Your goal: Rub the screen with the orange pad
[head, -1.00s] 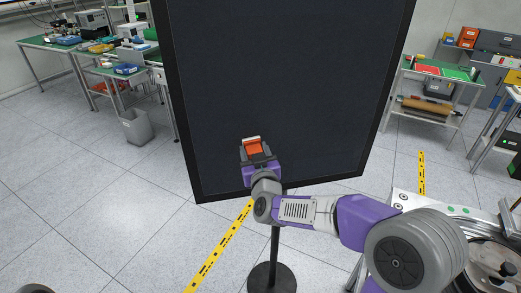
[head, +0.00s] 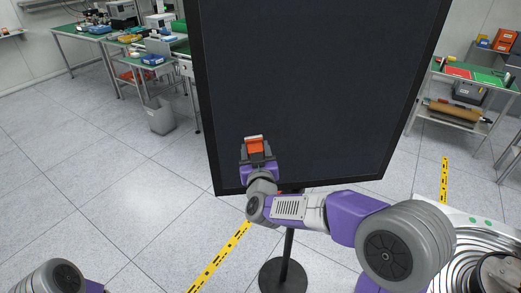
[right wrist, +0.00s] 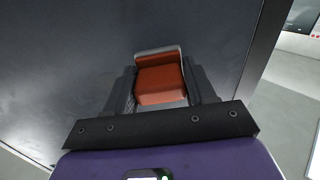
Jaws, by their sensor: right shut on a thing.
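The screen (head: 330,90) is a large dark panel with a black frame, upright on a dark pole stand; it also fills much of the right wrist view (right wrist: 60,60). My right gripper (head: 257,154) is in front of its lower left part. It is shut on the orange pad (head: 254,145), which has a pale far edge. In the right wrist view the pad (right wrist: 160,84) sits between the two dark fingers, its pale edge toward the screen. I cannot tell whether that edge touches the screen. My left gripper is out of view; only part of its arm shows at bottom left.
The stand's round base (head: 283,276) is on the tiled floor beside yellow-black tape (head: 218,258). Green-topped workbenches (head: 88,33) and a grey bin (head: 159,115) are at the back left. A shelf cart (head: 465,78) is at the right. The left floor is clear.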

